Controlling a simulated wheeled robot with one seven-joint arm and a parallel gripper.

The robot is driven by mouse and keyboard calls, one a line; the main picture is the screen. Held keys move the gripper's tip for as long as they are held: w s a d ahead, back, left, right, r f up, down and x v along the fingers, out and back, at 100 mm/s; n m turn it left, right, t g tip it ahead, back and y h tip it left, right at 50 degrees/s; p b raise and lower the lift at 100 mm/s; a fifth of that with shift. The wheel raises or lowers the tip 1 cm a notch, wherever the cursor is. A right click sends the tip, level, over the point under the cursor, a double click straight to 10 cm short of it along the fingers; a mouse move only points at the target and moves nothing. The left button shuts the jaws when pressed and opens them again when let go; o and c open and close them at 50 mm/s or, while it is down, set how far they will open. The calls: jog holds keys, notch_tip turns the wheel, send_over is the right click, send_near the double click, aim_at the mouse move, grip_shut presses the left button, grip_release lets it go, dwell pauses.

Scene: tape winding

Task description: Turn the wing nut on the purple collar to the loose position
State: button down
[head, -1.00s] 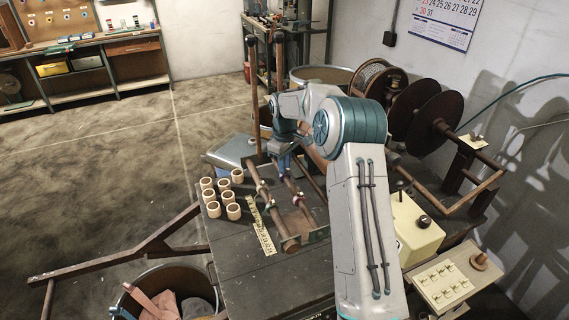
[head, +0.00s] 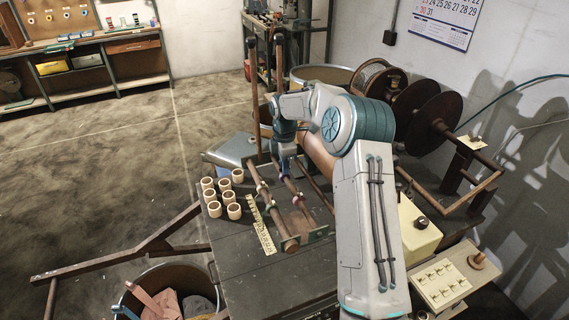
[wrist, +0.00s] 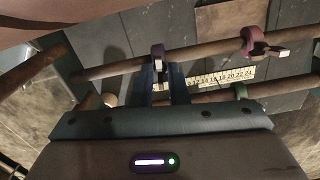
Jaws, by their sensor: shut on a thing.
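A purple collar (wrist: 158,51) sits around a brown rod (wrist: 112,68) in the wrist view. My gripper (wrist: 163,75) is at this collar, its two blue fingers shut on the small pale wing nut (wrist: 158,62). The fingers hide most of the nut, so its exact angle is hard to tell. A second, mauve collar (wrist: 251,38) with a pale wing nut (wrist: 283,55) is farther right on the same rod, apart from my gripper. In the head view my gripper (head: 287,166) reaches down onto the rod, and a collar (head: 298,201) shows nearer the camera.
A second rod (head: 272,213) runs parallel on the left. A yellow ruler (head: 262,228) lies on the dark bench (head: 250,282) beside several tan rings (head: 228,197). A yellow box (head: 417,232) and a switch panel (head: 443,284) stand at right.

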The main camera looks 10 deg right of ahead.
jog(key=shift+n, duration=0.6)
jog(key=c, duration=1.4)
grip_release()
jog(key=shift+a, duration=0.1)
jog(key=shift+r, duration=0.15)
notch_tip(320, 180, up, 14)
jog(key=b, duration=0.1)
jog(key=shift+f, duration=0.2)
